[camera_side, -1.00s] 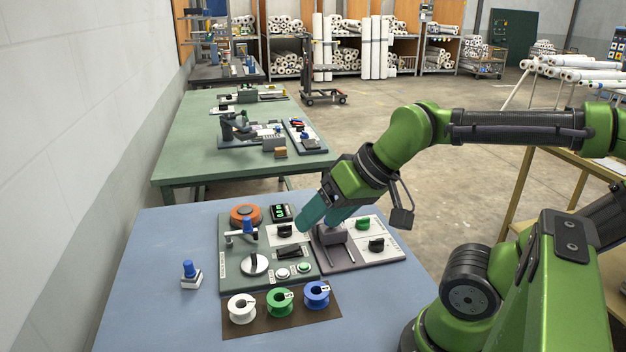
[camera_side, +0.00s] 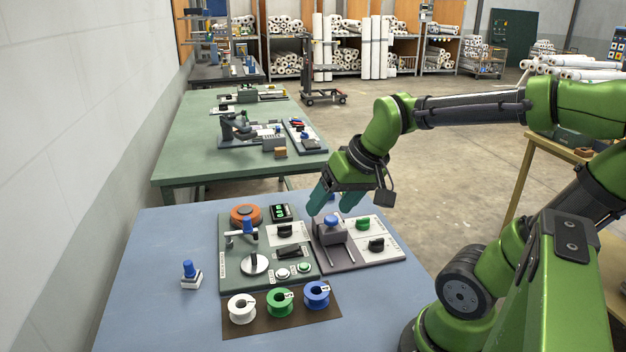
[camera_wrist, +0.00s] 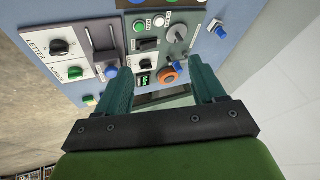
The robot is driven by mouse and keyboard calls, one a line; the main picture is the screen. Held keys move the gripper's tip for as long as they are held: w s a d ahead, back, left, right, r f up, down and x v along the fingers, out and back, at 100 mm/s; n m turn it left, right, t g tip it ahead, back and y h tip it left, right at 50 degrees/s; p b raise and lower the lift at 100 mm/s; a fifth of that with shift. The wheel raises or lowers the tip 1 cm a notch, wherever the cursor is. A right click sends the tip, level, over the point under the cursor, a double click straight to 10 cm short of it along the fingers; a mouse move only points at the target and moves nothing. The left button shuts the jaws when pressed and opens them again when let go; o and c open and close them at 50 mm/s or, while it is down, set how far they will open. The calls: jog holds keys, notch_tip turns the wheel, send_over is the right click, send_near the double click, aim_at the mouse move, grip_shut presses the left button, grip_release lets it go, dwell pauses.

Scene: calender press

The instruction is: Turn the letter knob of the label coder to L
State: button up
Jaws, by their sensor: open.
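The label coder is a dark plate (camera_side: 350,263) at the right of the bench panels. It has a white face with a black letter knob (camera_side: 376,244) and a green number knob (camera_side: 363,224) behind it. In the wrist view the black knob (camera_wrist: 59,46) sits beside the printed word LETTER at the upper left; its setting is too small to read. The green knob (camera_wrist: 75,73) is beside NUMBER. A grey block with a blue knob (camera_side: 331,222) is on the coder's left part. My gripper (camera_side: 334,203) is open and empty, above and behind that block, apart from the letter knob.
The green panel (camera_side: 232,272) left of the coder carries a dial, buttons, a black knob (camera_side: 285,230), an orange disc (camera_side: 245,214) and a display (camera_side: 281,212). Several spools lie on a brown mat (camera_side: 262,323) in front. A blue-handled stamp (camera_side: 190,275) stands left.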

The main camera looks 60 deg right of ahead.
jog(key=d+f+n+g, duration=0.3)
jog(key=d+n, duration=0.1)
jog(key=d, duration=1)
jog(key=n+g, duration=0.2)
jog(key=n, duration=0.4)
send_over(377, 240)
jog(key=f, duration=0.2)
jog(key=n, duration=0.5)
jog(key=shift+g, duration=0.3)
notch_tip(377, 240, down, 16)
jog(key=shift+d+r, duration=0.1)
jog(key=shift+r, duration=0.05)
jog(key=c, duration=1.1)
jog(key=shift+o, duration=0.2)
